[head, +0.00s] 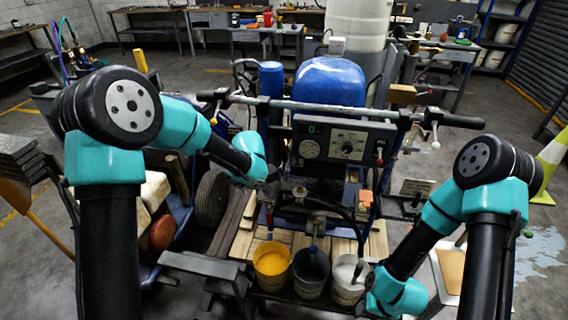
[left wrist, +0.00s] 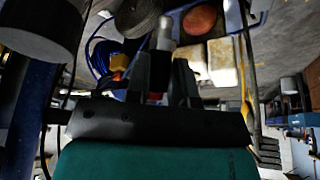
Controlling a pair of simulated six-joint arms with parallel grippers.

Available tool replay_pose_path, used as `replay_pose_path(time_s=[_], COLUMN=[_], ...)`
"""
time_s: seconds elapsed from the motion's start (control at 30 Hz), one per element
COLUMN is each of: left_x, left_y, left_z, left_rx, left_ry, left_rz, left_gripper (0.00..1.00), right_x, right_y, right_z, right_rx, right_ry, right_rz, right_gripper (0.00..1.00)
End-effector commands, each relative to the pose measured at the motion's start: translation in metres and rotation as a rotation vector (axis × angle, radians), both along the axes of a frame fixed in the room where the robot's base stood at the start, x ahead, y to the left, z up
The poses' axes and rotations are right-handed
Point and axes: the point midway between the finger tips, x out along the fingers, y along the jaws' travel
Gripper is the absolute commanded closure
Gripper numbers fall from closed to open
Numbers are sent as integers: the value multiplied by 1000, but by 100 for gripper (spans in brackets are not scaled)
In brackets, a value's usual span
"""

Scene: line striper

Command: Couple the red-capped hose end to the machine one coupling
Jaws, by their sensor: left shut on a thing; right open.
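The line striper (head: 331,82) stands in the middle of the head view, with a blue body and a gauge panel (head: 343,141). My left gripper (head: 270,187) is in front of its lower left side. In the left wrist view its fingers (left wrist: 160,82) are shut on a hose end with a red band (left wrist: 155,97) and a pale grey tip (left wrist: 165,32). I cannot tell which machine fitting is coupling one; the gripper partly hides that area. My right gripper (head: 364,303) is low at the right, by the white bucket; its fingers are hard to make out.
Buckets with yellow paint (head: 271,262), dark contents (head: 311,270) and white paint (head: 346,282) stand in a row below the machine. A black hose hangs near the white bucket. A wheel (head: 211,198) is at the left. A traffic cone (head: 548,165) stands far right.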

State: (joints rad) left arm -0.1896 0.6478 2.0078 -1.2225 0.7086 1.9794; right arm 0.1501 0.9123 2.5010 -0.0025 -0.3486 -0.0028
Motion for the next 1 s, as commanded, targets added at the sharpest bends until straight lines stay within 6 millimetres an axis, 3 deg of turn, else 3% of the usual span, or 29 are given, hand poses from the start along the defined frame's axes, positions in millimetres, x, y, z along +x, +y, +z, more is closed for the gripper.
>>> replay_pose_path(time_s=[0.43,0.57,0.77,1.0], left_x=[0,4,23,42], left_y=[-1,-11,-64,-156], left_z=[0,2,13,35], left_rx=[0,17,95,203], left_ry=[-1,-14,-95,-259], left_rz=[-1,-22,-126,-288], left_gripper=[100,100,100,100], right_x=[0,0,0,0], right_y=[0,0,0,0], right_z=[0,0,0,0], right_rx=[0,0,0,0], right_ry=[0,0,0,0], right_rz=[0,0,0,0], right_gripper=[57,57,57,57])
